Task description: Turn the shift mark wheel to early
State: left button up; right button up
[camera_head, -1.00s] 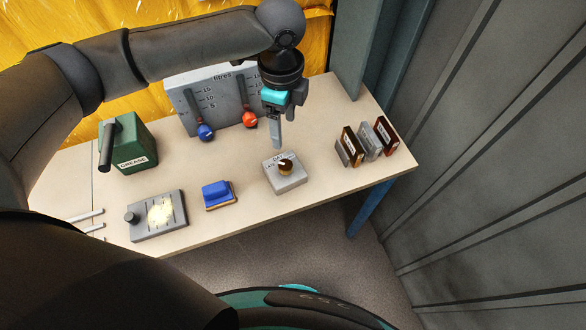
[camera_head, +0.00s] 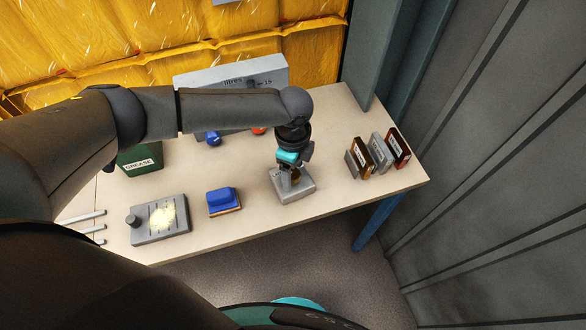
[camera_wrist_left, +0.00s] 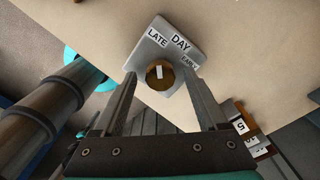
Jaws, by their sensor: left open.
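The shift mark wheel is a round brass-brown knob (camera_wrist_left: 160,76) on a grey block (camera_wrist_left: 152,51). The block carries the labels LATE, DAY and EARLY. In the left wrist view, the knob's white mark seems to point towards LATE. In the head view the block (camera_head: 303,192) sits near the table's front edge, and my gripper partly hides the knob. My left gripper (camera_head: 291,178) is above the block, pointing down. In the left wrist view its open fingers (camera_wrist_left: 160,80) appear on either side of the knob; I cannot tell whether they touch it. My right gripper is not in view.
A blue block (camera_head: 222,200) and a grey panel with a knob (camera_head: 160,220) stand left of the wheel. Several upright cases (camera_head: 378,153) stand to its right. The green grease can (camera_head: 140,158) and litres gauge board (camera_head: 262,73) are behind.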

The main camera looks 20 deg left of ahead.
pick_arm(q)
grip_shut()
dwell(0.6)
